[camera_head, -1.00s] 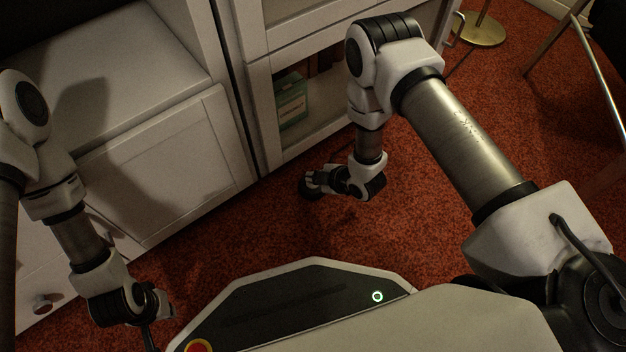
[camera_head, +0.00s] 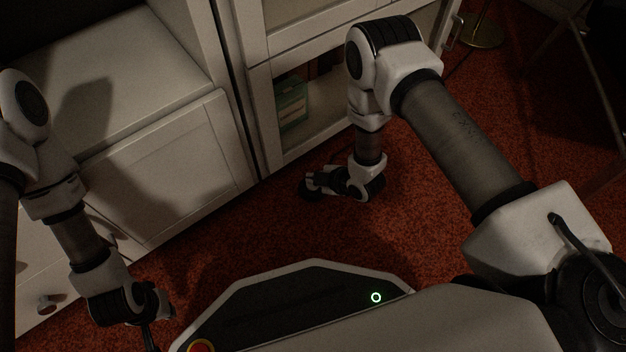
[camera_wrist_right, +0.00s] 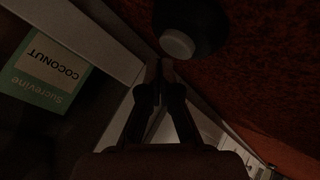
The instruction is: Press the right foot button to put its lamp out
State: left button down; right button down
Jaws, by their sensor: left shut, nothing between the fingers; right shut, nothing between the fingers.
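In the right wrist view, a dark round foot button (camera_wrist_right: 190,22) with a pale cap lies on the red carpet. My right gripper (camera_wrist_right: 160,70) is shut and empty, its fingertips close beside the cap; I cannot tell whether they touch it. In the head view my right gripper (camera_head: 318,185) is low over the carpet by the cabinet, beside a dark round shape that may be the button. The round brass lamp base (camera_head: 484,36) stands at the top right; the lamp's head is out of view. My left gripper (camera_head: 149,338) is shut and empty at the lower left.
A white cabinet (camera_head: 160,165) with drawers and a glazed door runs along the left and back. A green box (camera_wrist_right: 45,75) labelled coconut is behind the glass. Thin chair or table legs (camera_head: 560,40) stand at the right. Carpet right of my right gripper is clear.

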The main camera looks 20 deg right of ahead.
notch_tip(320, 180, up, 6)
jog(key=p, duration=0.5)
jog(key=shift+r+p, duration=0.1)
jog(key=shift+p, duration=0.3)
